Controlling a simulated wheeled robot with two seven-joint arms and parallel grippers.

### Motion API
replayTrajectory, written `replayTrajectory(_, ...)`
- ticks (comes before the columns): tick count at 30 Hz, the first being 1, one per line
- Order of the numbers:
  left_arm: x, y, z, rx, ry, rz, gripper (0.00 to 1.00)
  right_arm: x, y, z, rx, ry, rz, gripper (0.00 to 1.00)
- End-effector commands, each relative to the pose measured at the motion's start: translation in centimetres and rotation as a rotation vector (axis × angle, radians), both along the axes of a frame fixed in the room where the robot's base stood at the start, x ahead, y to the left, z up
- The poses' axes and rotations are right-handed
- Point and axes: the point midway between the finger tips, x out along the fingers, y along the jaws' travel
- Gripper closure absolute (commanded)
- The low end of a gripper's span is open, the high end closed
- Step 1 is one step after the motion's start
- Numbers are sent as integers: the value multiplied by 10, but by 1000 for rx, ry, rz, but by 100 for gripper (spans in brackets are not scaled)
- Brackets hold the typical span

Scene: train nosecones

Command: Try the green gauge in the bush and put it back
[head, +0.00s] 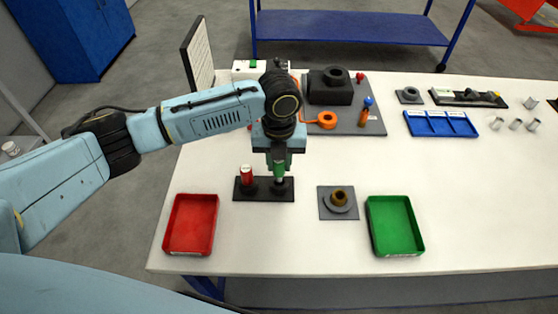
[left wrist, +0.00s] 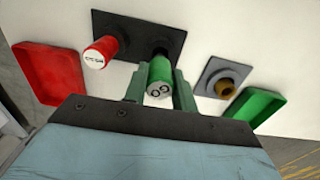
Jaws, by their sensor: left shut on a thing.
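My left gripper (head: 278,165) is shut on the green gauge (head: 279,172), which stands upright over the right socket of a black stand (head: 264,195). In the left wrist view the green gauge (left wrist: 160,80) sits between the fingers, its lower end close to the black socket. I cannot tell whether it is in the socket. A red gauge (head: 247,175) stands in the stand's left socket, and it also shows in the left wrist view (left wrist: 100,50). The brass bush (head: 340,198) sits in a grey holder on a square plate, right of the stand. My right gripper is not in view.
A red tray (head: 165,225) lies left and a green tray (head: 371,225) right, near the front edge. A grey board (head: 372,122) with a black block and an orange ring is behind. A blue divided tray (head: 440,135) and metal cylinders stand far right. The table's right middle is clear.

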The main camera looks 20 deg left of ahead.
Motion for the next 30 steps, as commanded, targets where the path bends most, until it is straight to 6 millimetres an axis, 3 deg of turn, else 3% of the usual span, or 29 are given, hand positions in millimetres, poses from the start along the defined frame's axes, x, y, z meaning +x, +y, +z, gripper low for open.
replayTrajectory(15, 0, 0, -30, 0, 1, 0, 97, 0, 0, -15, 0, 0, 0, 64)
replayTrajectory(26, 0, 0, -32, -1, 0, 0, 97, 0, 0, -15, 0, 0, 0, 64)
replayTrajectory(27, 0, 0, -32, -1, 0, 0, 72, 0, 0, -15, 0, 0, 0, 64)
replayTrajectory(30, 0, 0, -32, -1, 0, 0, 59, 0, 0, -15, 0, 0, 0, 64)
